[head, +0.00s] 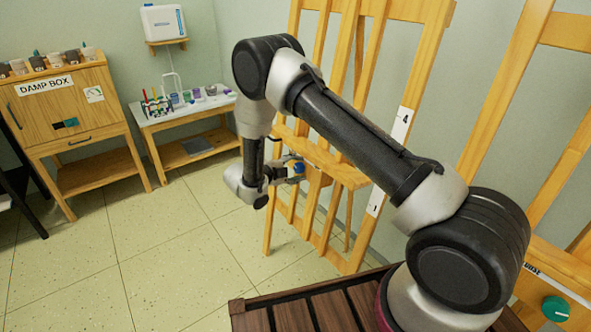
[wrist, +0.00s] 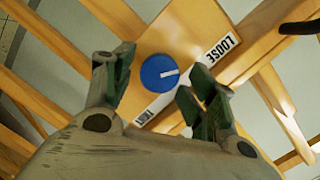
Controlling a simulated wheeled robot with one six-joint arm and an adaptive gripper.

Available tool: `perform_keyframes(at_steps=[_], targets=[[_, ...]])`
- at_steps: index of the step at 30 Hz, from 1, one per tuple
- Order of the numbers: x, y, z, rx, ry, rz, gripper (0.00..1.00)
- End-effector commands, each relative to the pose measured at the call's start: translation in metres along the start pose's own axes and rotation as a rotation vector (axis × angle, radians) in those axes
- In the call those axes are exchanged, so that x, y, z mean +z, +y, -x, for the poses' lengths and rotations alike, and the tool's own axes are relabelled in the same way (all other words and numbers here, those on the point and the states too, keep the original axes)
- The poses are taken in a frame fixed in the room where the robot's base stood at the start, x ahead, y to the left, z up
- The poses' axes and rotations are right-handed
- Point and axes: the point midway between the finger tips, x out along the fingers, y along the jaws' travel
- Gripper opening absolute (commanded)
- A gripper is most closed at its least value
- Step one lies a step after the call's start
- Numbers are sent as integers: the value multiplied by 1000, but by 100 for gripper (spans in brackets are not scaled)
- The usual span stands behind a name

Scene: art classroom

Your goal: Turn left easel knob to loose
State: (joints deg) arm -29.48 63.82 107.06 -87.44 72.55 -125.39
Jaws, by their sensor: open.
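The left easel (head: 330,160) is pale wood, with a blue knob (head: 298,168) on its front. In the wrist view the round blue knob (wrist: 154,78) carries a short white pointer mark directed right and slightly up. A white LOOSE label (wrist: 222,48) lies up and right of the knob. A white TIGHT label (wrist: 150,110) lies below it, partly hidden by a finger. My gripper (wrist: 162,66) is open, with one finger left of the knob and one to its right. In the head view my gripper (head: 284,167) is at the knob. I cannot tell whether the fingers touch it.
A second easel (head: 520,80) stands at the right with a green knob (head: 556,309). A wooden damp box (head: 68,113) and a small table (head: 185,120) with jars and tools stand at the back left. The tiled floor (head: 150,250) between is clear.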

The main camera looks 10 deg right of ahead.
Motion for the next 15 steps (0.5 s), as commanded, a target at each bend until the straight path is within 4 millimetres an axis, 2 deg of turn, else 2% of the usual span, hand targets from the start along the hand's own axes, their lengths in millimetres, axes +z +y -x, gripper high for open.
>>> perform_keyframes(at_steps=[4,15], targets=[[1,-1,14,-2,-3,0,58],[1,0,69,-1,-2,0,58]])
